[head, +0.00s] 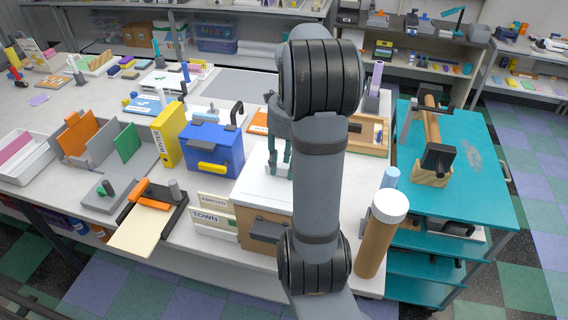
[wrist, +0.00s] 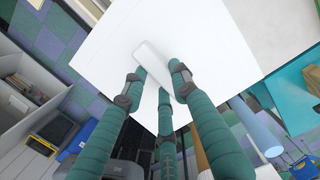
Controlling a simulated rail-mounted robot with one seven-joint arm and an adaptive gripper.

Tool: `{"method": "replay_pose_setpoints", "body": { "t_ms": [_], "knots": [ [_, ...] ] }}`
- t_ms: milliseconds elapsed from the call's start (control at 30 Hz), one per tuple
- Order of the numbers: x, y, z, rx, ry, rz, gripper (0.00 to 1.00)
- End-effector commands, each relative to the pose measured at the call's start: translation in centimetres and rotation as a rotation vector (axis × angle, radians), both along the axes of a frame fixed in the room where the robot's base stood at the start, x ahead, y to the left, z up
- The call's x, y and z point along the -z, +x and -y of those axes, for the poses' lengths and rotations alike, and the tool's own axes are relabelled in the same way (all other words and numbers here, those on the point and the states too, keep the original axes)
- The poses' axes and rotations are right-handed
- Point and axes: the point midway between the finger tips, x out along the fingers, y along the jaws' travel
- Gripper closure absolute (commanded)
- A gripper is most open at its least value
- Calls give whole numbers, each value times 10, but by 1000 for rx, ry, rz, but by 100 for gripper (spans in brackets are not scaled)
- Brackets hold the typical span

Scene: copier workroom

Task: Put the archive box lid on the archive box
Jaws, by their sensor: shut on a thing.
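The archive box lid (head: 256,187) is a flat white panel in the head view, directly over the brown archive box (head: 250,221). The box has a dark handle block on its front. The lid looks about level and close to the box top; I cannot tell whether it touches all round. In the wrist view the lid (wrist: 110,38) fills the upper middle, with a raised white grip (wrist: 153,64) on top. My gripper (wrist: 160,78) has teal fingers shut on this grip. In the head view my gripper (head: 279,168) is partly hidden by my arm, which also covers the lid's right part.
A blue box (head: 214,148) and yellow binder (head: 167,136) stand left of the archive box. Label cards (head: 213,218) stand close against its left side. A white-capped brown tube (head: 381,238) stands to the right, before the teal cart (head: 468,190).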

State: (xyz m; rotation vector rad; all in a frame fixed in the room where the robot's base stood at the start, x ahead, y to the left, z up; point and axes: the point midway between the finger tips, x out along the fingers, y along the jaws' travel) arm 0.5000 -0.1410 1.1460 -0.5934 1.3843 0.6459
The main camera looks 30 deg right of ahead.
Motion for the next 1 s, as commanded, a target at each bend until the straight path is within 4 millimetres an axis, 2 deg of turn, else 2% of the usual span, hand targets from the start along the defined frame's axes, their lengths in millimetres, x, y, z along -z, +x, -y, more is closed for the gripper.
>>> {"method": "replay_pose_setpoints", "body": {
  "t_ms": [900, 933, 1000],
  "knots": [
    [14, 0, 0, 0, -1, 1, 100],
    [13, 0, 0, 0, -1, 1, 71],
    [13, 0, 0, 0, -1, 1, 67]
  ]
}}
